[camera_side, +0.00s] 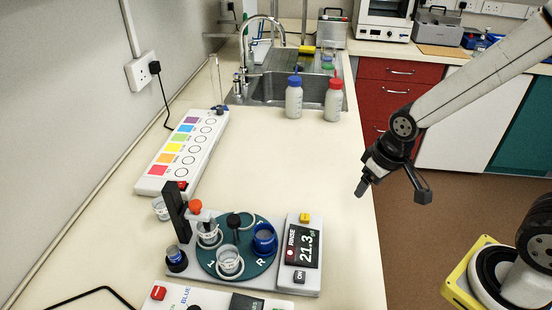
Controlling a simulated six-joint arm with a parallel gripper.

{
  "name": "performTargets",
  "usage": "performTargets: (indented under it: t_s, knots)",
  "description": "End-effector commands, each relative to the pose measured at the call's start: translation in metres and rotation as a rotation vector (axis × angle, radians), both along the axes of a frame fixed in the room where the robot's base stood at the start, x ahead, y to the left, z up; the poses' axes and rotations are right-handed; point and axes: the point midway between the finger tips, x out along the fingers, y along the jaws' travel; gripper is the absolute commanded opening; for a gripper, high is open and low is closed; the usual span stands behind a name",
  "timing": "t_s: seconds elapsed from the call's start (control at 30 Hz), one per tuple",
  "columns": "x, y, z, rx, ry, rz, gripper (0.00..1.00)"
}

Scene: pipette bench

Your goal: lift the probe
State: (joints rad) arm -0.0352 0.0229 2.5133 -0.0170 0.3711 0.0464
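What looks like the probe (196,207), with an orange-red cap, stands at the black upright post (175,212) of a grey bench unit (305,283). A dark-capped piece (234,222) stands near the middle of the unit's dark green round plate (248,272). My gripper (393,192) is open and empty, with its fingers spread. It hangs at the counter's right edge, up and to the right of the unit, well apart from the probe.
The round plate also bears a clear cup (229,261) and a blue cup (264,238). A display (304,247) reads 21.3. A colour-chart strip (183,153) lies behind. Two bottles (294,97) (333,101) stand by the sink (270,90). The middle counter is clear.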

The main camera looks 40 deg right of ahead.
Motion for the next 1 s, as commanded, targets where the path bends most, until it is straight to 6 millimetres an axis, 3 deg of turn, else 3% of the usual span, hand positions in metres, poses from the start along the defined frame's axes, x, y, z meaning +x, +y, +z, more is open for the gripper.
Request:
performTargets:
  t_s: [0.27,0.6,0.8,1.0]
  knots:
    - [0.056,0.054,0.019,-0.004,-0.013,0.028,0.74]
    - [0.118,0.169,0.049,-0.014,-0.061,0.035,0.74]
    - [0.133,0.245,0.066,-0.012,-0.106,0.024,0.74]
    - [0.135,0.299,0.078,-0.006,-0.145,0.006,0.74]
